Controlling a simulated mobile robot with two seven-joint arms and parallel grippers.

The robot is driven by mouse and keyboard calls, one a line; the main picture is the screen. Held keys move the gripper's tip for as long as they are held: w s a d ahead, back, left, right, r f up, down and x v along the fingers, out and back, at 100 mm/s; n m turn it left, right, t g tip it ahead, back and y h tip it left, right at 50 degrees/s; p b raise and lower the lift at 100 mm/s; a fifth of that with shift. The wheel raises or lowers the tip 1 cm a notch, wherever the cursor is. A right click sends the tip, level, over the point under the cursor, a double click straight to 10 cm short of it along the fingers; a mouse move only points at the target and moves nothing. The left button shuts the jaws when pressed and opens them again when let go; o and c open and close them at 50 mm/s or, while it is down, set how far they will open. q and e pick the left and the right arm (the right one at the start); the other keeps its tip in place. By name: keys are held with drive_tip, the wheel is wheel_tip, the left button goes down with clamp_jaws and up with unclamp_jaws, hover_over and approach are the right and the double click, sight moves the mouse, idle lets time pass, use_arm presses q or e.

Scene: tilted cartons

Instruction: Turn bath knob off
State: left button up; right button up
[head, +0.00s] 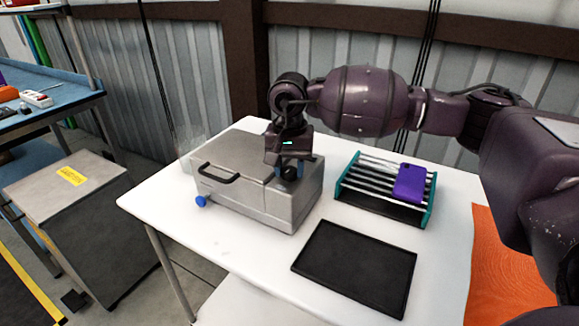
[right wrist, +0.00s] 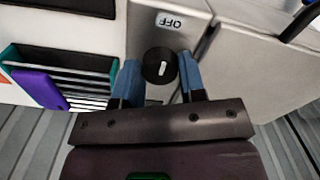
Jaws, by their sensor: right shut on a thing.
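The metal bath (head: 260,205) stands on the white table. Its black knob (right wrist: 159,66) sits on a panel, with an "OFF" label (right wrist: 168,21) beside it in the right wrist view. A white mark shows on the knob's face. My right gripper (right wrist: 159,72) has its blue fingers on either side of the knob, shut on it. In the head view, my right gripper (head: 289,165) points down onto the bath's right part, with the knob partly hidden under it. My left gripper is in neither view.
A rack with teal ends (head: 343,182) holds a purple phone-like item (head: 410,182) to the right of the bath. An empty black tray (head: 355,265) lies in front. The bath has a black lid handle (head: 218,173) and a blue tap (head: 201,201).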

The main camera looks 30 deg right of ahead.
drive_tip(key=o, duration=0.9)
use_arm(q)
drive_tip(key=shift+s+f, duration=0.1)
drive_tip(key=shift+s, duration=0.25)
use_arm(e)
drive_tip(key=shift+r, duration=0.1)
